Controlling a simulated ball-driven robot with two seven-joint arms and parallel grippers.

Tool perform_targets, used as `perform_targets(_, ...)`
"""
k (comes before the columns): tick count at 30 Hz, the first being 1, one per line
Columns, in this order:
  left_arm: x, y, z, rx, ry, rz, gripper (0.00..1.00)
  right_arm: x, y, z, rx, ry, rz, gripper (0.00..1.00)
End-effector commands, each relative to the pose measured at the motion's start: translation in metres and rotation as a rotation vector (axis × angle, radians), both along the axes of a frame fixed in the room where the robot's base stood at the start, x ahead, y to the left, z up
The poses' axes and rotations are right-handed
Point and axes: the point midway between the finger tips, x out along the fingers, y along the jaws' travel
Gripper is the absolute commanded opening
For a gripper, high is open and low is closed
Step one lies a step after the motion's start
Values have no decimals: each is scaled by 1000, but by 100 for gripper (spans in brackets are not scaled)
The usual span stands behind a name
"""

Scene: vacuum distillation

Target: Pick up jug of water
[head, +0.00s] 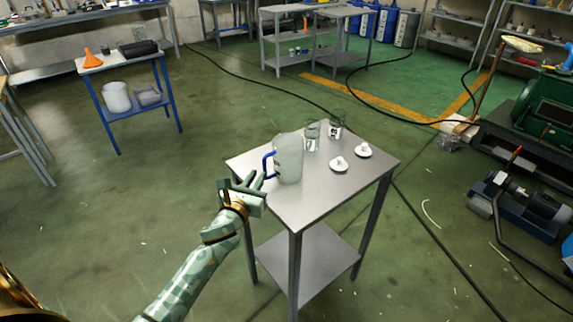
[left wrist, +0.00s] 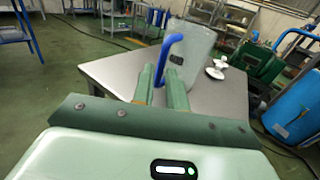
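The jug of water (head: 289,158) is a tall translucent pale jug with a blue handle on its left side. It stands upright on the small metal table (head: 312,205). My left gripper (head: 256,182) is at the table's left edge, just left of the handle. Its fingers (left wrist: 160,88) look open, with a gap around the handle's line; contact cannot be made out. My right gripper is not in view.
Two glass beakers (head: 312,135) (head: 337,126) stand behind the jug. Two small white dishes with knobs (head: 339,164) (head: 363,150) lie to its right. The table's front part is bare.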

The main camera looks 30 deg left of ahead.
Motion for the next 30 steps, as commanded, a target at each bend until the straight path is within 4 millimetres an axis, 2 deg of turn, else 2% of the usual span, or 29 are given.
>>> perform_targets(4,13,2,0,-1,-1,0,14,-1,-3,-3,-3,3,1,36)
perform_targets(9,42,5,0,0,1,0,14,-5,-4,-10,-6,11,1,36)
perform_targets(12,52,7,0,-1,1,0,14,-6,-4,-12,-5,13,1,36)
perform_targets(20,55,8,2,-1,0,0,14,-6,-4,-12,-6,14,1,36)
perform_targets(21,55,8,2,-1,0,0,3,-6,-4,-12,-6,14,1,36)
perform_targets(22,55,8,2,-1,0,0,0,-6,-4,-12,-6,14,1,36)
perform_targets(30,55,8,2,-1,0,0,0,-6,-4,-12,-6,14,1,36)
